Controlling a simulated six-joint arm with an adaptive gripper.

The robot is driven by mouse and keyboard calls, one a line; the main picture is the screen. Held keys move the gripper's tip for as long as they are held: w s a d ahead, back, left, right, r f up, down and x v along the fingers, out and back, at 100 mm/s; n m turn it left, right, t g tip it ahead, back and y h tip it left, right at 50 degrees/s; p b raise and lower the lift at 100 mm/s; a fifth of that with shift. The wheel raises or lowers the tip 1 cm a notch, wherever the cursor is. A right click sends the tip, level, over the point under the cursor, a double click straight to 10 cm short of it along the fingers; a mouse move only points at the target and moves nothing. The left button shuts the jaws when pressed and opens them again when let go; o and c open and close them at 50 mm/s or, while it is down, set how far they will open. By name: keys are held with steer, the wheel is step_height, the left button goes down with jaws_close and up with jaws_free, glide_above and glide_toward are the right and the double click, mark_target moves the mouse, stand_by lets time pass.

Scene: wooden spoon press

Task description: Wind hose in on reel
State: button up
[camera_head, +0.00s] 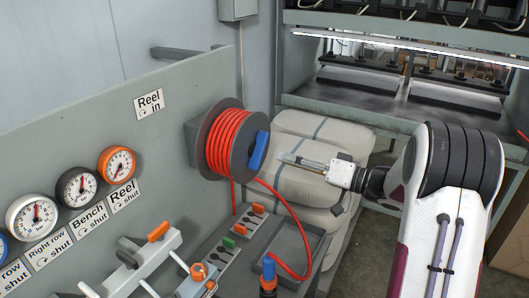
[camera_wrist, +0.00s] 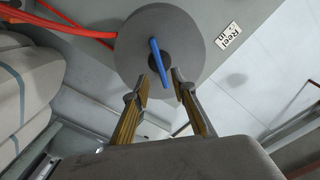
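The reel (camera_head: 236,140) is a grey drum on the panel, with several turns of orange-red hose (camera_head: 222,142) wound on it. Its outer disc also shows in the wrist view (camera_wrist: 185,28). A blue bar handle (camera_head: 258,151) crosses the disc's middle; in the wrist view the handle (camera_wrist: 155,52) stands nearly upright, slightly tilted. Loose hose runs from the reel over the tray to a blue-collared fitting (camera_head: 268,268). My gripper (camera_head: 283,158) points at the handle from the right. In the wrist view its fingers (camera_wrist: 160,84) are apart and empty, with the handle beyond and between their tips.
Several gauges (camera_head: 117,163) and levers (camera_head: 158,232) are at left. A grey tray (camera_head: 312,238) is below. Stacked pale sacks (camera_head: 310,130) stand behind my gripper. Press shelves (camera_head: 350,103) are at the back.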

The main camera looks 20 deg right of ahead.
mark_target(243, 145)
steer(key=shift+n, duration=0.4)
steer(key=shift+w+a, duration=0.1)
steer(key=x, duration=0.7)
steer(key=shift+w+a, duration=0.2)
steer(key=shift+w, duration=0.05)
steer(key=shift+f, duration=0.1)
jaws_close()
